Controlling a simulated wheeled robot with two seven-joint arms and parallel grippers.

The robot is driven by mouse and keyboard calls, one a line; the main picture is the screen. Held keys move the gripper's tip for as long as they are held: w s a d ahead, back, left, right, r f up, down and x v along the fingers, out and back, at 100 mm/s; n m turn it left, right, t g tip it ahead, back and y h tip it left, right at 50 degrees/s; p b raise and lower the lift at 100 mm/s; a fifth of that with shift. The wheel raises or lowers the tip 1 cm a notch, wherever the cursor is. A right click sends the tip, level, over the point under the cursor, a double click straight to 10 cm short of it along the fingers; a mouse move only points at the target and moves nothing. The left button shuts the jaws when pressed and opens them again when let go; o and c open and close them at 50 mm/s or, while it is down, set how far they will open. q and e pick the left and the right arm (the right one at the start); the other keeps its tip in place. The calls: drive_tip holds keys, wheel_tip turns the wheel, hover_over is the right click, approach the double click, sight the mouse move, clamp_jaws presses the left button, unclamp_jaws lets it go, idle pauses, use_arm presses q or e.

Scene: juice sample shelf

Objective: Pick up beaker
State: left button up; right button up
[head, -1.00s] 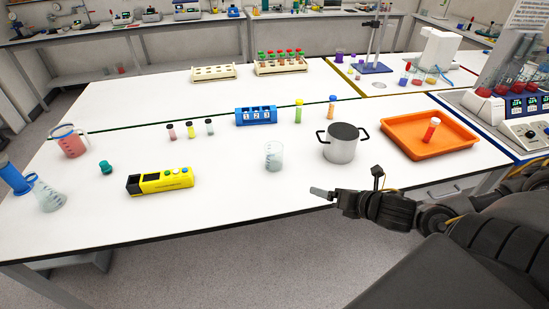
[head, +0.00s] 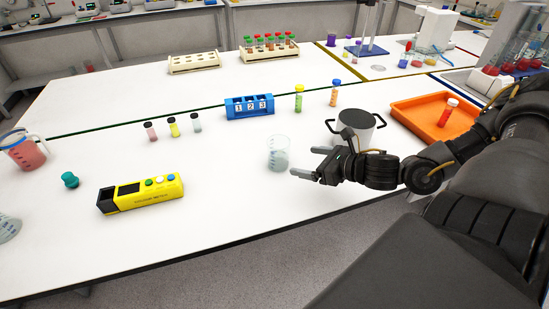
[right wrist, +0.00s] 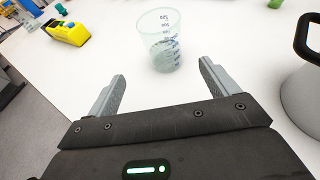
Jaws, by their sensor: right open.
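The clear beaker (head: 278,154) with dark graduation marks stands upright on the white table, near its front edge. It also shows in the right wrist view (right wrist: 160,42), just beyond and between my fingertips. My right gripper (head: 306,162) is open and empty, to the right of the beaker and apart from it. In the right wrist view its two fingers (right wrist: 163,76) are spread wide towards the beaker. My left gripper is not in view.
A grey pot (head: 357,128) stands close behind my right gripper. A yellow colour meter (head: 142,193) lies to the left. A blue numbered rack (head: 249,106) and small vials stand behind the beaker. An orange tray (head: 428,124) is at right. The table between beaker and meter is clear.

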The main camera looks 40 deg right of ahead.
sight(287, 158)
drive_tip(key=shift+w+f, duration=0.3)
drive_tip(key=shift+f, duration=0.3)
drive_tip(key=shift+w, duration=0.2)
drive_tip(key=shift+f+b, duration=0.1)
drive_tip(key=shift+b, duration=0.25)
drive_tip(key=shift+w+a+f+b, duration=0.1)
drive_tip(key=shift+w+a+b, duration=0.05)
drive_tip(key=shift+w+b, duration=0.15)
drive_tip(key=x, duration=0.3)
drive_tip(key=shift+w+b, duration=0.1)
drive_tip(key=shift+b, duration=0.25)
drive_tip(key=shift+w+f, duration=0.15)
drive_tip(key=shift+w, duration=0.3)
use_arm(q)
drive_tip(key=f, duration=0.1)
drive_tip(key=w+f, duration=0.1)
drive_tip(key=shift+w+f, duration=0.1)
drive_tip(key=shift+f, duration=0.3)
use_arm(e)
drive_tip(key=shift+w, duration=0.1)
